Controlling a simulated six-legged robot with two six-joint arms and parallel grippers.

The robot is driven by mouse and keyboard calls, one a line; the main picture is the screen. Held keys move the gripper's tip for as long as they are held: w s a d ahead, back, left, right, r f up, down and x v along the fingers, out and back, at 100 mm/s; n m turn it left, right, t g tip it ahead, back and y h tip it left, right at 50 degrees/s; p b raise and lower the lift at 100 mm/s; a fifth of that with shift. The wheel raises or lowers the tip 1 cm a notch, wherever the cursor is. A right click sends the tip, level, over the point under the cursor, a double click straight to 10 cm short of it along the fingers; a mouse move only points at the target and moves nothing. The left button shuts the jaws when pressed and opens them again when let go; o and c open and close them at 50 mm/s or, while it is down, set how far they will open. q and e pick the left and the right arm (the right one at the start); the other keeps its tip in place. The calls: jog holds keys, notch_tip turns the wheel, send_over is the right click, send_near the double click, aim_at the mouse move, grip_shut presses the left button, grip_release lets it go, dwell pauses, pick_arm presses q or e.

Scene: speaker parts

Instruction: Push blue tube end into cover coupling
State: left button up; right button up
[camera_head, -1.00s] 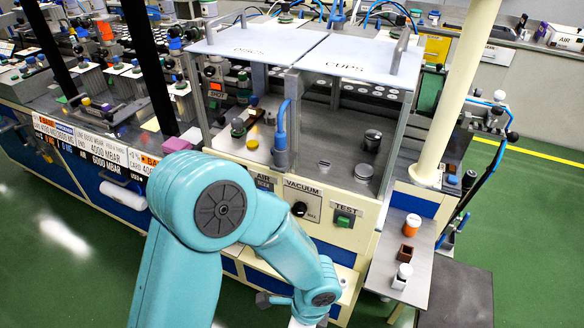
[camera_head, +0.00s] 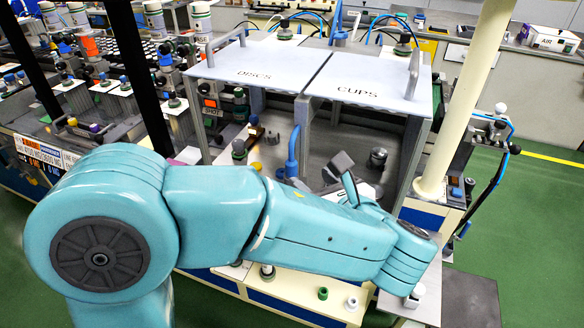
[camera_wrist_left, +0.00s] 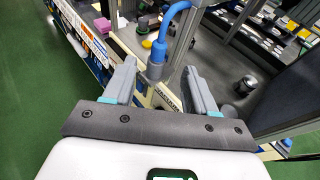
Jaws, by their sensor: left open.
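The blue tube (camera_head: 292,152) hangs down in the left bay under the DISCS panel; its lower end is partly hidden by my arm. In the wrist view the tube (camera_wrist_left: 171,22) curves down to a grey-blue end piece (camera_wrist_left: 155,62). My left gripper (camera_head: 338,176) is open and empty, to the right of the tube in the head view. In the wrist view the open jaws (camera_wrist_left: 159,70) frame the tube end, which looks ahead of the fingertips. A dark round part (camera_head: 377,158) stands in the right bay; I cannot tell whether it is the cover coupling.
The DISCS and CUPS panels (camera_head: 370,78) roof the bays, with a divider post (camera_head: 304,135) between them. A cream column (camera_head: 462,110) stands at the right. Small bottles (camera_head: 239,150) stand in the left bay. A side shelf (camera_head: 425,300) is partly covered by my arm.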

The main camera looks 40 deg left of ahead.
aim_at(294, 165)
pick_arm(q)
jog(key=x, duration=0.5)
jog(key=p+x, duration=0.1)
jog(key=x, duration=0.5)
jog(key=shift+f, duration=0.25)
jog(key=shift+d, duration=0.1)
grip_shut()
jog(key=shift+r, duration=0.15)
